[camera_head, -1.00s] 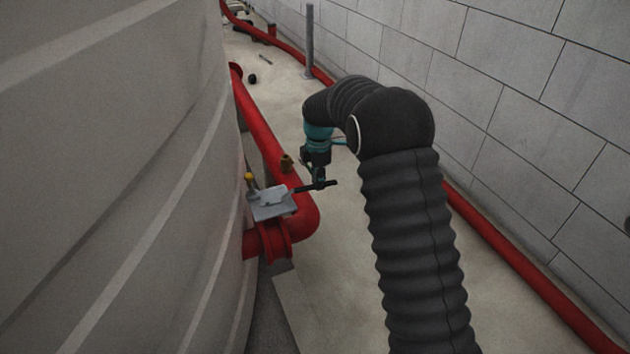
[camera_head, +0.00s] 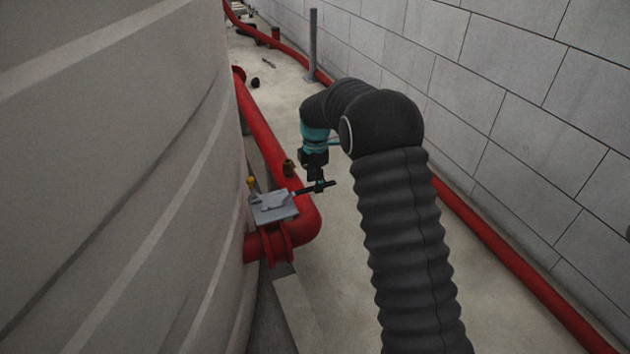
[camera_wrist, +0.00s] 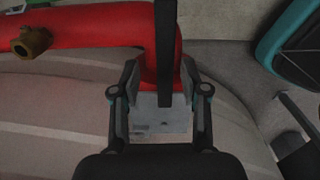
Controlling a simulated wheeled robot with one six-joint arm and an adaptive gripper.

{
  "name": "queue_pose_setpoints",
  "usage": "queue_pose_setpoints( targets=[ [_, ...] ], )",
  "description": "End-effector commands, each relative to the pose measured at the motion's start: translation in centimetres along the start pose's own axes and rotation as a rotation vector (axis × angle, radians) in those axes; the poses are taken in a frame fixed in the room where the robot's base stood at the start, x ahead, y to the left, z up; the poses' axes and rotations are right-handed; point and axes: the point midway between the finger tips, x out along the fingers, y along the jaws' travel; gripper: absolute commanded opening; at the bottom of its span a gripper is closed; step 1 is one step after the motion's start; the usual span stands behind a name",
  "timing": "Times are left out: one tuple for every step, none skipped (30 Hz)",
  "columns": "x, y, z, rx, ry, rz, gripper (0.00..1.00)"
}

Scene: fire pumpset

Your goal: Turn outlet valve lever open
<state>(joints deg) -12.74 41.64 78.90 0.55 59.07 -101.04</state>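The outlet valve lever (camera_head: 327,186) is a thin black bar. It sticks out to the right from a grey metal plate (camera_head: 272,208) on the red pipe's bend. In the wrist view the lever (camera_wrist: 165,45) runs upright down the middle, and the grey plate (camera_wrist: 160,125) lies below. My gripper (camera_head: 318,184) points down at the lever's outer part. In the wrist view my gripper (camera_wrist: 160,84) is open, with one finger on each side of the lever and a visible gap on both sides. Finger depth along the lever is hard to judge.
A large grey ribbed tank (camera_head: 110,180) stands close on the left. A block wall (camera_head: 520,120) and another red pipe (camera_head: 500,248) are on the right. Bare floor lies between.

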Motion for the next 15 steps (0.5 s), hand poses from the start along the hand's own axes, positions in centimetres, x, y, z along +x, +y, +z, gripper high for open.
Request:
queue_pose_setpoints(
  targets=[
    [0.0,-0.1,0.3,0.004,0.0,-0.001,0.45],
    [0.0,-0.1,0.4,0.005,0.0,-0.002,0.45],
    [0.0,-0.1,0.4,0.006,0.0,-0.002,0.45],
    [0.0,-0.2,0.5,0.007,0.0,-0.002,0.45],
    [0.0,-0.2,0.5,0.007,0.0,-0.003,0.45],
    [0.0,-0.2,0.5,0.007,-0.001,-0.003,0.45],
    [-0.1,-0.2,0.5,0.007,-0.001,-0.003,0.45],
    [-0.2,-0.2,0.5,0.007,-0.001,-0.003,0.45],
    [-0.5,-0.2,0.5,0.007,-0.001,-0.003,0.45],
    [-0.7,-0.2,0.5,0.007,-0.001,-0.003,0.45],
    [-1.1,-0.2,0.5,0.007,-0.001,-0.003,0.45],
    [-1.6,-0.1,0.5,0.006,-0.001,-0.001,0.45],
    [-2.1,-0.1,0.4,0.006,-0.002,0.0,0.45],
    [-2.7,-0.1,0.4,0.006,-0.002,0.0,0.45],
    [-3.4,-0.1,0.4,0.006,-0.002,0.001,0.45]
  ],
)
